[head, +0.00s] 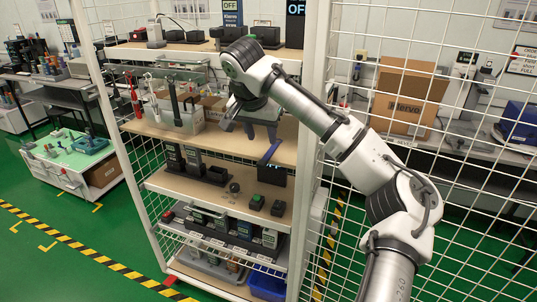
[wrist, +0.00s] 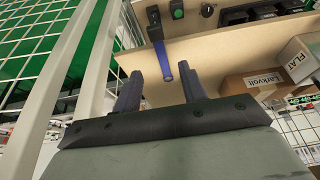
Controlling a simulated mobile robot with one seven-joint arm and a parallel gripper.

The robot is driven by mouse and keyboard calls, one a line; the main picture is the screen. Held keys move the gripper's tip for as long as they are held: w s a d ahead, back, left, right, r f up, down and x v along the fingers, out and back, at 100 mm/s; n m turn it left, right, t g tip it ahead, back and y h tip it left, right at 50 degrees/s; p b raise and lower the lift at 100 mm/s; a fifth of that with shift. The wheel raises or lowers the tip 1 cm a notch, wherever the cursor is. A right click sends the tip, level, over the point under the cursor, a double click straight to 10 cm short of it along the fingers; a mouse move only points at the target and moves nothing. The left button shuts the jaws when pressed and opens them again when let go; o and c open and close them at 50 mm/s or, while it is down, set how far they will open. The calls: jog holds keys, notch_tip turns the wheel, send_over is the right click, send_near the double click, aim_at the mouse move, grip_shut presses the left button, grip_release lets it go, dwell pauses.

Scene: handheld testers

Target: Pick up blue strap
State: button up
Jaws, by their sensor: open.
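The blue strap (wrist: 158,58) is a narrow band with a rounded lower end in the wrist view. Its upper end meets a small black device (wrist: 154,18). My gripper (wrist: 161,71) is open, with one dark finger on each side of the strap's lower end. No contact shows, and I cannot tell how deep the strap sits between the fingers. In the head view, the strap (head: 269,152) slants above a black tester (head: 272,174) on the middle shelf, just below my gripper. My arm hides part of the gripper there.
White mesh panels and posts (head: 315,100) flank the shelf unit. Cartons, including a Larkvolt box (wrist: 252,84), stand on a wooden shelf (wrist: 200,47). Small black devices (head: 257,202) sit below.

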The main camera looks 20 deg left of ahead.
aim_at(266, 156)
jog(key=p+x, duration=0.1)
jog(key=x, duration=0.6)
jog(key=shift+w+f, duration=0.1)
grip_shut()
jog(key=shift+a, duration=0.1)
jog(key=r+b, duration=0.1)
jog(key=r, duration=0.2)
jog(key=r+b, duration=0.1)
jog(key=r, duration=0.3)
jog(key=shift+a+r, duration=0.1)
jog(key=shift+a, duration=0.1)
jog(key=s+a+b, duration=0.2)
jog(key=s+a, duration=1)
jog(key=a, duration=0.3)
jog(key=shift+a, duration=0.2)
